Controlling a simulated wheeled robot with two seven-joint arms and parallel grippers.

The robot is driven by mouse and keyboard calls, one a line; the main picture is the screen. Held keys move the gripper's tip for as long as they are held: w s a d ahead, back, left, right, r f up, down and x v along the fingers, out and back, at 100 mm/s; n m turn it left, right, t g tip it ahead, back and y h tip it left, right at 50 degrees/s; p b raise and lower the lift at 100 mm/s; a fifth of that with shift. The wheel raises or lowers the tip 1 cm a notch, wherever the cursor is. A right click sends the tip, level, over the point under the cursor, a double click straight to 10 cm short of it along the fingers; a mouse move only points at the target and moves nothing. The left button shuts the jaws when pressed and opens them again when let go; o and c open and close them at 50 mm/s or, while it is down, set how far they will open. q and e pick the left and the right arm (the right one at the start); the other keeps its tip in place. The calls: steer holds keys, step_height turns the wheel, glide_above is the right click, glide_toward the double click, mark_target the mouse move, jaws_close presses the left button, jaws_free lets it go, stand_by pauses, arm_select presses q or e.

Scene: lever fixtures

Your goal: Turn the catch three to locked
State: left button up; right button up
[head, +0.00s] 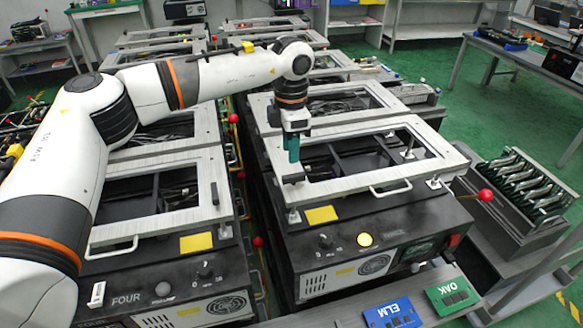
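The machine labelled THREE (310,262) stands in the middle, with a light framed lid (350,187) on top and a lit yellow lamp (365,240) on its front. My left gripper (292,160) points down over the left side of this lid. Its teal fingers are close above or touching a small black part (293,178) on the frame, which may be the catch; I cannot tell whether they hold it. The finger gap is not clear. Which way the catch is turned is not readable. My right gripper is out of view.
A similar machine labelled FOUR (160,305) stands at the left, partly behind my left arm. Red-ball levers (485,195) stick out beside the machines. A dial knob (325,242) is on THREE's front. Green OAK (452,296) and blue ELM (392,314) plates lie in front. A metal rack (525,190) is at right.

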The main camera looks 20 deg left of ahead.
mark_target(291, 176)
arm_select(q)
step_height(291, 176, down, 8)
steer(key=shift+r+p, duration=0.25)
steer(key=shift+p, duration=0.4)
jaws_close()
